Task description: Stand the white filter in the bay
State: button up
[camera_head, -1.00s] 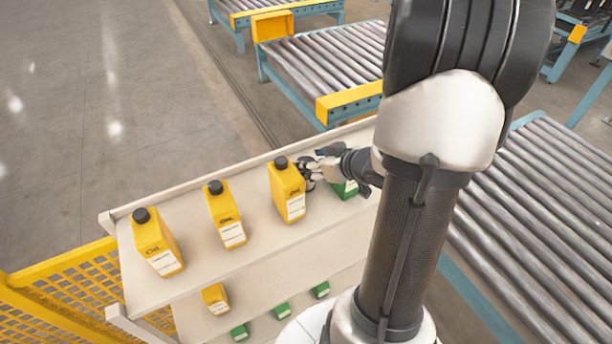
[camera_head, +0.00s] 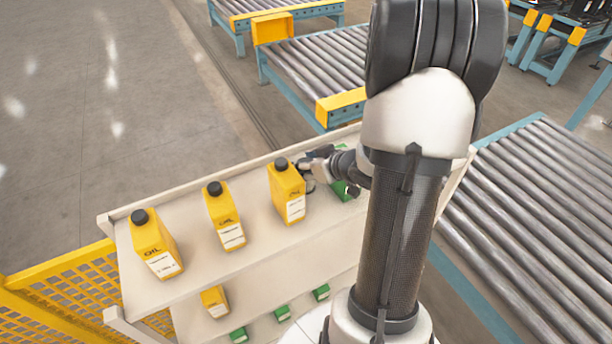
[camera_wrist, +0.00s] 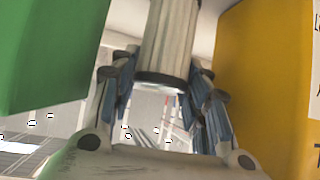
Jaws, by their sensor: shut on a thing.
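The white filter (camera_wrist: 172,40) is a pale ribbed cylinder with a dark rim in the wrist view. My gripper (camera_wrist: 165,95) is shut on it, with a blue-padded finger on each side. In the head view my gripper (camera_head: 312,172) is at the shelf's upper level, between the rightmost yellow oil bottle and a green box; the filter is hidden there. I cannot make out the bay in either view.
A yellow oil bottle (camera_head: 287,192) stands close left of my gripper, and a green box (camera_head: 341,188) close right. Two more yellow bottles stand farther left on the white shelf (camera_head: 185,207). Roller conveyors (camera_head: 545,215) lie to the right and behind.

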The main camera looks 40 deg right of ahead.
jog(key=shift+c, duration=0.5)
jog(key=shift+r, duration=0.55)
notch_tip(320, 180, up, 19)
jog(key=p, duration=0.7)
jog(key=shift+p, duration=0.4)
